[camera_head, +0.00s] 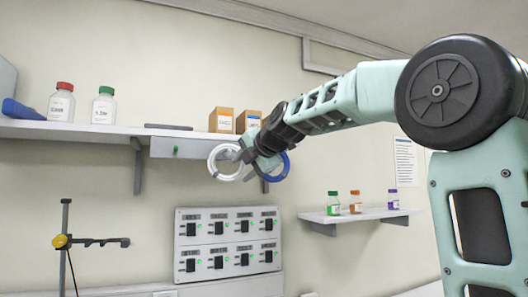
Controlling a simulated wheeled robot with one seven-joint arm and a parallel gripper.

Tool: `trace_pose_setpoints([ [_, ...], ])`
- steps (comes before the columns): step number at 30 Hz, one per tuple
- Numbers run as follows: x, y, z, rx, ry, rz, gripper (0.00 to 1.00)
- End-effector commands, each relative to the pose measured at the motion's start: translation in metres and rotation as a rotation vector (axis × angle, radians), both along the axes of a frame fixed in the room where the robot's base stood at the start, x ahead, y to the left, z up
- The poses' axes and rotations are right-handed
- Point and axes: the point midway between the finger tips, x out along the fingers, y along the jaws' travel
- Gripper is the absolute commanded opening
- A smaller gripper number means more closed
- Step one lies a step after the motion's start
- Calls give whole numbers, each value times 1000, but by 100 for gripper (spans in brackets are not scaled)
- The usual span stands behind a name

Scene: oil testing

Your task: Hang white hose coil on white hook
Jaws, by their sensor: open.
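The white hose coil (212,165) shows as an upright ring just below the right part of the long wall shelf. My gripper (243,155) is at the right side of this coil and overlaps it in the picture. The gripper is open; whether its fingers touch the coil is too small to tell. A blue hose coil (287,167) shows just right of the gripper and is partly covered by it. I cannot make out the white hook; the gripper and coils may hide it. What bears the white coil's weight is not clear.
The long shelf (80,130) holds a red-capped bottle (62,103), a green-capped bottle (104,106) and two boxes (222,121). A switch panel (228,243) is on the wall below. A small shelf (360,216) with three small bottles is right. A clamp stand (65,240) stands lower left.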

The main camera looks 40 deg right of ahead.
Motion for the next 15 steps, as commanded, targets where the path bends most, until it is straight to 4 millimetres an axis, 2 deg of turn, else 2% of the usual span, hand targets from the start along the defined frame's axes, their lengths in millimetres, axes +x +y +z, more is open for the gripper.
trace_pose_setpoints([
  [6,-48,3,20,-1,-5,0,45],
  [15,-107,5,47,-1,-4,1,45],
])
